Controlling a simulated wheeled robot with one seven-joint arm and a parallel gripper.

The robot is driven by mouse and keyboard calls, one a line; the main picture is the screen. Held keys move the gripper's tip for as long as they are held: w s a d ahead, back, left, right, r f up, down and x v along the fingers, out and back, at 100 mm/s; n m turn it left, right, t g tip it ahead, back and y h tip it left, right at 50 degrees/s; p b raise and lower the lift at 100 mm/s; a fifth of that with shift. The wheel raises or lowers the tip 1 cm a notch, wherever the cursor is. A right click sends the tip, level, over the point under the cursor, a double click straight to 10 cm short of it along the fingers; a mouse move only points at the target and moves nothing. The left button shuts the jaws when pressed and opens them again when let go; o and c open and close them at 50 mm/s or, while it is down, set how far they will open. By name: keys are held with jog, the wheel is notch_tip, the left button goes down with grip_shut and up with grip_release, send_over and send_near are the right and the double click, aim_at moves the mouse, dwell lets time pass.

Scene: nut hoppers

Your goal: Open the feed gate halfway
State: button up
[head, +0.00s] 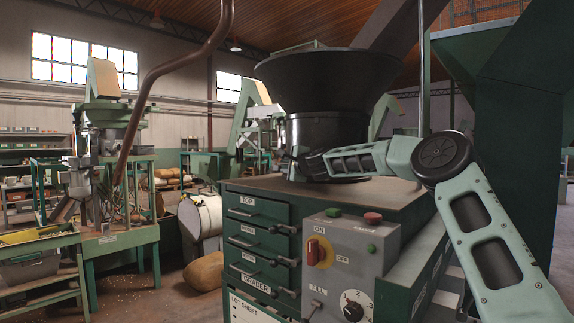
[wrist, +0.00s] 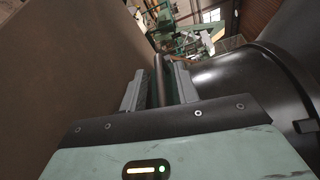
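A black hopper (head: 325,85) with a wide bowl and narrower neck stands on the green cabinet (head: 262,240). My arm reaches in from the right, and my gripper (head: 305,163) is beside the lower neck. In the wrist view, the grey fingers of my gripper (wrist: 160,90) stand apart. A dark rod-like part (wrist: 159,80) lies between them, with a narrow gap showing at its right. Whether it is the feed gate's handle I cannot tell. The hopper's dark curved body also shows at the right of the wrist view (wrist: 235,80). The gate plate itself is not clearly visible.
A grey control box (head: 335,260) with a red-yellow switch, buttons and a dial is on the cabinet front. A large dark green machine (head: 510,130) stands close at right. A brown pipe (head: 165,68) hangs at left. The cabinet top right of the hopper is mostly clear.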

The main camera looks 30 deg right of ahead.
grip_shut()
jog(key=shift+s+a+b, duration=0.25)
jog(key=shift+a+b, duration=0.1)
jog(key=shift+a, duration=0.3)
jog(key=shift+s+a+b, duration=0.2)
jog(key=shift+a+b, duration=0.1)
jog(key=shift+a, duration=0.35)
jog(key=shift+s+a+b, duration=0.25)
jog(key=shift+a+b, duration=0.1)
jog(key=shift+a, duration=0.3)
grip_release()
jog(key=shift+d, duration=0.1)
jog(key=shift+s+b, duration=0.3)
jog(key=shift+s, duration=0.25)
jog(key=s+b, duration=0.2)
jog(key=s, duration=0.2)
jog(key=s+b, duration=0.2)
jog(key=s, duration=0.3)
jog(key=s+b, duration=0.2)
jog(key=s, duration=0.2)
jog(key=shift+s+a+r, duration=0.25)
jog(key=shift+s+r, duration=0.1)
jog(key=shift+r, duration=0.05)
jog(key=shift+s+r, duration=0.15)
jog(key=shift+s, duration=0.2)
jog(key=shift+s+a+r+b, duration=0.1)
jog(key=shift+s+b, duration=0.25)
jog(key=shift+s, duration=0.55)
